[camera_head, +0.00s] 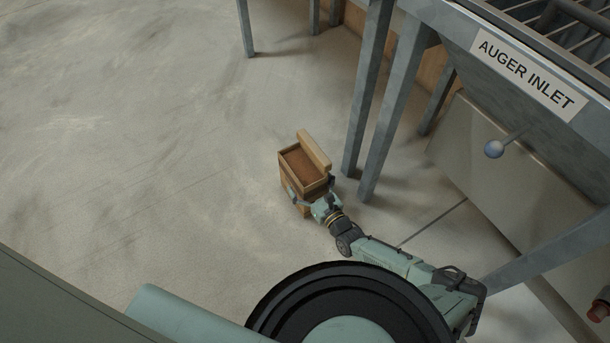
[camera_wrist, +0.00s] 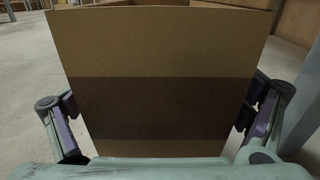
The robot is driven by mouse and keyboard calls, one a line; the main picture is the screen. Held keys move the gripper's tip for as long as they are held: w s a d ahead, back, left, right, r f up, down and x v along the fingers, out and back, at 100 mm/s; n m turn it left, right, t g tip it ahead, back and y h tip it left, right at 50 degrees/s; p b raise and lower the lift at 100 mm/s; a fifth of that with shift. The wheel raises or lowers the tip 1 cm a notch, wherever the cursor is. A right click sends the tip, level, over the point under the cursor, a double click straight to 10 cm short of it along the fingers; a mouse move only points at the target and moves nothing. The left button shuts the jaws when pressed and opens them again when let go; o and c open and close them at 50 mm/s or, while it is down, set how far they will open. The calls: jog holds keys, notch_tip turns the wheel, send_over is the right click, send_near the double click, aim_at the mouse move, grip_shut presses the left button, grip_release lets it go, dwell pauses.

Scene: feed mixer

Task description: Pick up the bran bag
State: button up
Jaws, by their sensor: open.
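The bran bag (camera_head: 289,183) is a tan, box-shaped bag with its open top showing brown contents and a raised tan strip along one top edge. It stands upright on the floor near the metal legs. In the wrist view the bag (camera_wrist: 160,50) fills the middle, with a wide dark brown band across its face. My gripper (camera_head: 312,190) is open, with one finger on each side of the bag; it also flanks the bag in the wrist view (camera_wrist: 160,125). I cannot tell whether the fingers touch it. The bag's far side and lower front are hidden.
Metal legs (camera_head: 376,120) stand close to the right of the bag. Above right is the hopper marked AUGER INLET (camera_head: 525,72), with a ball-ended lever (camera_head: 494,149) below it. The concrete floor (camera_head: 130,130) to the left is clear.

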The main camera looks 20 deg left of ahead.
jog(key=shift+w+a, duration=0.2)
jog(key=shift+a, duration=0.05)
jog(key=shift+c, duration=0.4)
jog(key=c, duration=1.6)
jog(key=shift+r, duration=0.1)
jog(key=shift+c, duration=0.4)
